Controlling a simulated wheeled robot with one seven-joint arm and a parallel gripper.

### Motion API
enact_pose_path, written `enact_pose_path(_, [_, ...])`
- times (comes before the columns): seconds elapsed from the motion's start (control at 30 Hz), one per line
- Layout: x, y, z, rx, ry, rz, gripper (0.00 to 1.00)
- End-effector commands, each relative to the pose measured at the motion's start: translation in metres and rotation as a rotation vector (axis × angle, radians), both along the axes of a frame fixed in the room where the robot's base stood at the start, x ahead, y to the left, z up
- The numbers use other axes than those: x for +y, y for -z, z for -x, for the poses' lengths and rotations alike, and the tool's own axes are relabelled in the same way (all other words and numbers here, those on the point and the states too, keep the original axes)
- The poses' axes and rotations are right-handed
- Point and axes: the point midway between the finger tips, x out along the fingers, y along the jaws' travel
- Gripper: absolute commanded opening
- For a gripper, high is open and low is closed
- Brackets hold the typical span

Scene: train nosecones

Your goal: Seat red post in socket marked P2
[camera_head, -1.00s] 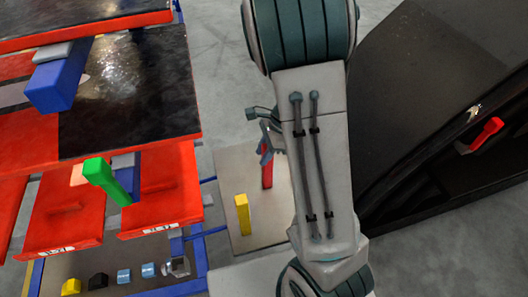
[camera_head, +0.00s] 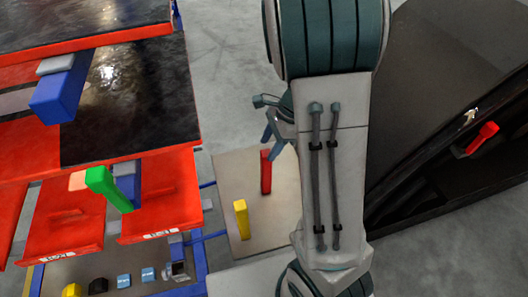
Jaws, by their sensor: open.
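A red post (camera_head: 266,172) stands upright on a grey-beige board (camera_head: 232,170), behind a yellow post (camera_head: 241,219). My gripper (camera_head: 271,131) is open just above and beside the red post's top, apart from it as far as I can tell. Part of the gripper is hidden behind my arm. Another red piece (camera_head: 483,138) sticks out at a tilt from the dark housing at the right. I cannot make out a P2 mark, and the socket under the red post is not visible.
A rack with red-edged shelves (camera_head: 110,100) fills the left, holding a blue block (camera_head: 58,95) and a green post (camera_head: 106,188). Several small parts lie on its lower tray. The dark housing (camera_head: 440,80) stands at the right. Grey floor shows between.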

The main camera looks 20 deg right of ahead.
Motion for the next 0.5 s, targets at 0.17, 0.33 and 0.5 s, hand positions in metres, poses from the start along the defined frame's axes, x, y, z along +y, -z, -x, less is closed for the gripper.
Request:
enact_pose_path(0.17, [-0.014, -0.036, 0.000, -0.003, 0.001, 0.000, 0.49])
enact_pose_path(0.33, [-0.022, -0.053, 0.000, -0.001, 0.001, -0.001, 0.49])
enact_pose_path(0.5, [-0.020, -0.064, 0.008, -0.029, -0.069, 0.003, 0.49])
